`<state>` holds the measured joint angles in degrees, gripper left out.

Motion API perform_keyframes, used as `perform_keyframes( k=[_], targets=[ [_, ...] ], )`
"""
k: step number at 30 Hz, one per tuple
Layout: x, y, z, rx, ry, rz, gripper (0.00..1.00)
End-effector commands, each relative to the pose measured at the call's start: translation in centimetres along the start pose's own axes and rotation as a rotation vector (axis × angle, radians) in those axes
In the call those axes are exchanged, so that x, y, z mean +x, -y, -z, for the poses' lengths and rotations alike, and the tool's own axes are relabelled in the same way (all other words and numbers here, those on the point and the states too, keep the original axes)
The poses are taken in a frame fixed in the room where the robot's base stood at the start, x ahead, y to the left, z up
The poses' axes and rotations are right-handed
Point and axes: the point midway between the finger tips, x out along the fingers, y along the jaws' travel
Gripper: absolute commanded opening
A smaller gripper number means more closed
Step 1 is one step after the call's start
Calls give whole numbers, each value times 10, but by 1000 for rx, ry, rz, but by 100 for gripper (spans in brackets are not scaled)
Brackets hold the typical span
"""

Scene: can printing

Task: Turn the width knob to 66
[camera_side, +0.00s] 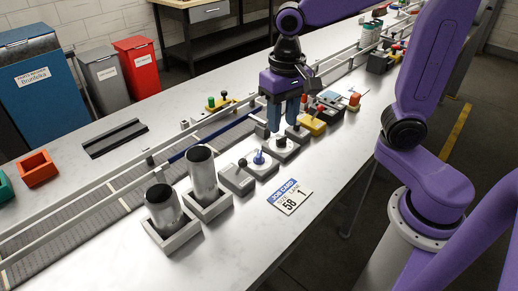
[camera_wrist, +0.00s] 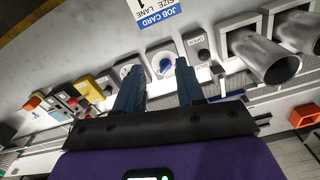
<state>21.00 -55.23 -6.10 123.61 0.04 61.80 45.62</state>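My gripper (camera_side: 283,126) points down above the row of controls. Its two blue fingers are apart with nothing held between them; they also show in the wrist view (camera_wrist: 160,74). In the side view, a dark knob (camera_side: 281,141) on a grey base is just below the fingertips. A blue knob (camera_side: 259,157) on a pale base is to its left. In the wrist view the blue knob (camera_wrist: 165,65) appears between the fingertips, and the dark knob (camera_wrist: 126,70) is partly behind the left finger. Which knob is the width knob, and its setting, are too small to read.
A grey box with a black-topped lever (camera_side: 238,178) and two metal cans (camera_side: 202,174) (camera_side: 163,208) in square holders are to the left. Yellow and red controls (camera_side: 314,122) are to the right. The conveyor (camera_side: 120,185) runs behind.

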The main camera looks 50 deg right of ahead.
Motion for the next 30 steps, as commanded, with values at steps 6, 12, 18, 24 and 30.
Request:
perform_keyframes(
  k=[6, 12, 18, 24, 30],
  targets=[
    [-10, 6, 42, 368, 2, -5, 38],
    [-17, 4, 71, 665, 3, -9, 38],
    [-21, 0, 85, 826, 4, -12, 38],
    [-12, 0, 87, 852, 5, -14, 38],
    [19, -1, 86, 851, 8, -17, 38]
  ],
)
